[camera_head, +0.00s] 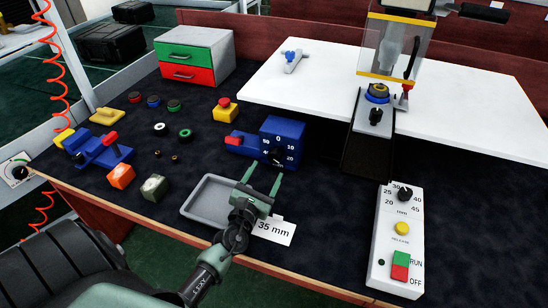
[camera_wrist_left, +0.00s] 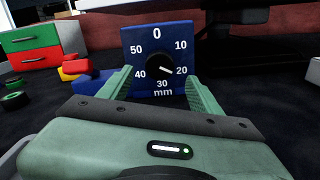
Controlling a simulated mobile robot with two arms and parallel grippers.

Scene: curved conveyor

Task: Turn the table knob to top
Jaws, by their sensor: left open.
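A blue gauge block (camera_head: 283,131) stands on the dark table, with a black dial knob (camera_head: 277,157) on its face. The left wrist view shows the knob (camera_wrist_left: 160,67) close up, inside a scale from 0 at the top to 50. Its white mark points right and slightly down, near 20. My left gripper (camera_head: 263,176) is open and empty in front of the block. Its fingers (camera_wrist_left: 159,82) show on both sides of the dial in the left wrist view; I cannot tell whether they touch it. My right gripper is not in view.
A grey tray (camera_head: 193,206) and a "35 mm" card (camera_head: 274,229) lie near the front edge. A white control box (camera_head: 383,255) with another black knob (camera_head: 404,194) stands at right. Blocks and rings lie at left. A drawer unit (camera_head: 212,48) stands behind.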

